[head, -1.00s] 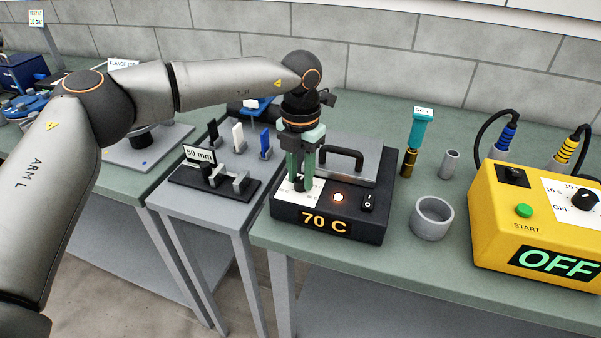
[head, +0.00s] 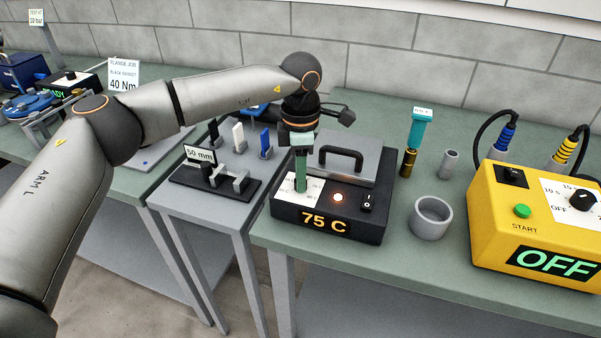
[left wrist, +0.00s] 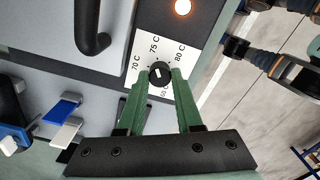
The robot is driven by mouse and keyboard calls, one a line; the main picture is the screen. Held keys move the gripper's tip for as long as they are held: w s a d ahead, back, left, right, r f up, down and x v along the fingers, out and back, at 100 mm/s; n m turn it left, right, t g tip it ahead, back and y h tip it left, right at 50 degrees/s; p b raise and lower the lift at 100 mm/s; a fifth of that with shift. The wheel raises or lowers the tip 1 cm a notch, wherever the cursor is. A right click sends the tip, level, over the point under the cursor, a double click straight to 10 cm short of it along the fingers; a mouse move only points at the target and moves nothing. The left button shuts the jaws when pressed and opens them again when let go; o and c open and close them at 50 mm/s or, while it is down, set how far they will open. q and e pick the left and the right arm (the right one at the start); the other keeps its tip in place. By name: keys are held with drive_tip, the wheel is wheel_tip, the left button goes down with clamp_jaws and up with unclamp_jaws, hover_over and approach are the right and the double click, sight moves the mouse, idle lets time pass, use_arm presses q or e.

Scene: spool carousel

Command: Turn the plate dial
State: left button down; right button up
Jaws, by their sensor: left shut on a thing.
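The hot plate (head: 290,215) is a dark box with a grey top and a black handle. Its orange display reads 75 C and an orange lamp glows on its panel. The black plate dial (left wrist: 159,73) sits on a white scale marked 70 C, 75 C and 80 C in the left wrist view. My left gripper (left wrist: 159,82) is shut on the dial, with a green finger on each side. In the head view my left gripper (head: 301,188) points down onto the white scale and hides the dial.
A yellow box (head: 540,230) reading OFF stands at the right. A grey ring (head: 431,218) and a teal-topped tool (head: 417,130) are between it and the plate.

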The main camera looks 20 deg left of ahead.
use_arm(q)
drive_tip(key=m, duration=0.6)
drive_tip(key=shift+r, duration=0.1)
drive_tip(key=m, duration=0.6)
drive_tip(key=shift+m, duration=0.4)
drive_tip(key=c, duration=0.6)
unclamp_jaws()
wheel_tip(320, 180, up, 12)
drive_tip(key=shift+r, duration=0.25)
drive_tip(key=shift+f, duration=0.1)
